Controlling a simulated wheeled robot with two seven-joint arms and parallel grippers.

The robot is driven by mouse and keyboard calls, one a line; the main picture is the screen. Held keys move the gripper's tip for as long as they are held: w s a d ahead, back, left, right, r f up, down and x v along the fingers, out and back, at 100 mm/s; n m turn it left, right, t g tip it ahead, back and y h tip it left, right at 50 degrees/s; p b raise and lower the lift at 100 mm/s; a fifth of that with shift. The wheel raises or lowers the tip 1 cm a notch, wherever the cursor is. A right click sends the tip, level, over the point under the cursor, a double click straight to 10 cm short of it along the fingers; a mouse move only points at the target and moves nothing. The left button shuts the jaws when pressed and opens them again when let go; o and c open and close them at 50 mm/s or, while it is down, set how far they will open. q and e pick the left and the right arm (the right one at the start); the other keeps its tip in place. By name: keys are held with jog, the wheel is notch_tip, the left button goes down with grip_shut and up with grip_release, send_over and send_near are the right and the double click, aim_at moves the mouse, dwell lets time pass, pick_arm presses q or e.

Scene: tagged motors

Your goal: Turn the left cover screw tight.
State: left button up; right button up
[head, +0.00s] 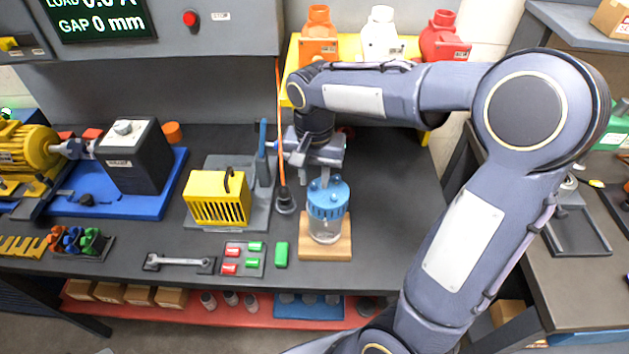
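A yellow slotted cover (217,199) stands on a grey base plate (258,216), with a dark hook-shaped part at its top. I cannot make out a left cover screw. An upright blue-grey plate (263,152) stands behind the cover, to its right. My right gripper (308,158) is beside this plate, to its right, above the back of the bench. Its fingers are small and partly hidden, so I cannot tell whether they are open or shut or touch anything. My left gripper is out of view.
A blue-lidded clear jar (326,212) stands on a wooden board (340,244) just in front of my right gripper. An orange cord (280,130) hangs to a dark tool (286,202). A wrench (178,261) lies at the front. The bench right of the jar is clear.

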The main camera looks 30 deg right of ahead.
jog(key=n+p, duration=0.1)
jog(key=n, duration=1)
jog(key=shift+p, duration=0.3)
jog(key=shift+f, duration=0.1)
jog(key=shift+c, duration=0.4)
jog(key=c, duration=0.5)
jog(key=shift+c, duration=0.2)
